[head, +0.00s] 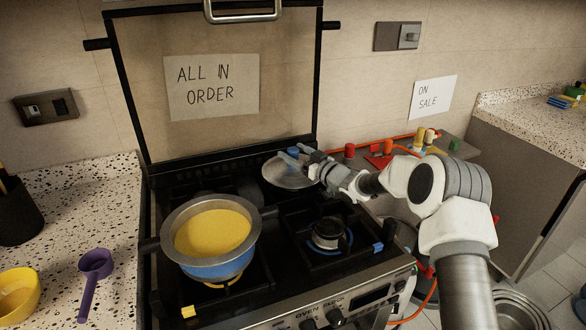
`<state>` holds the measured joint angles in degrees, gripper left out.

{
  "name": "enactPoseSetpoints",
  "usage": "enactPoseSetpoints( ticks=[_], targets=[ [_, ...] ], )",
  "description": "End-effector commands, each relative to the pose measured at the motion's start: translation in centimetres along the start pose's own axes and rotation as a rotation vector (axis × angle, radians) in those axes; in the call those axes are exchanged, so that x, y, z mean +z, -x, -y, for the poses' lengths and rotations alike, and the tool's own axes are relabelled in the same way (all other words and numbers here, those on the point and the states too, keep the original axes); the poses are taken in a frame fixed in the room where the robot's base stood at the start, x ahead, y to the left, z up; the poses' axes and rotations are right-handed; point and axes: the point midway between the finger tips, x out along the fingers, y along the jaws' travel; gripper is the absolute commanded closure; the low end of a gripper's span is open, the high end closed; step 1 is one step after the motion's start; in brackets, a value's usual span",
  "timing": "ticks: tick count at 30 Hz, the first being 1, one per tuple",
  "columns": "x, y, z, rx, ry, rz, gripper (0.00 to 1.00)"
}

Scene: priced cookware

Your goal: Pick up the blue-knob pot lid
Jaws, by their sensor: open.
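The pot lid (286,174) is a round silvery disc with a blue knob (293,152). It is at the back of the stove, behind and to the right of the pot. My gripper (298,156) reaches in from the right and is open at the knob. I cannot tell whether the fingers touch the knob or stand around it. The gripper hides the right part of the lid.
A blue pot (217,266) with yellow contents stands on the front left burner. The front right burner (329,234) is empty. A raised stove cover (213,125) stands behind. A purple scoop (95,268) lies on the left counter. Small coloured items (388,148) stand right of the stove.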

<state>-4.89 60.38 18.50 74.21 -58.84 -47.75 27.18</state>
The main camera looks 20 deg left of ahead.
Motion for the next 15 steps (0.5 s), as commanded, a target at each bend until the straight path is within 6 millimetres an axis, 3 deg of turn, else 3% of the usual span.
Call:
enactPoseSetpoints(
  ticks=[11, 15],
  targets=[
    [0.0, -0.94, 0.0, 0.0, 0.001, 0.0, 0.2],
    [-0.01, -0.92, -0.01, 0.0, 0.001, 0.0, 0.44]
  ],
)
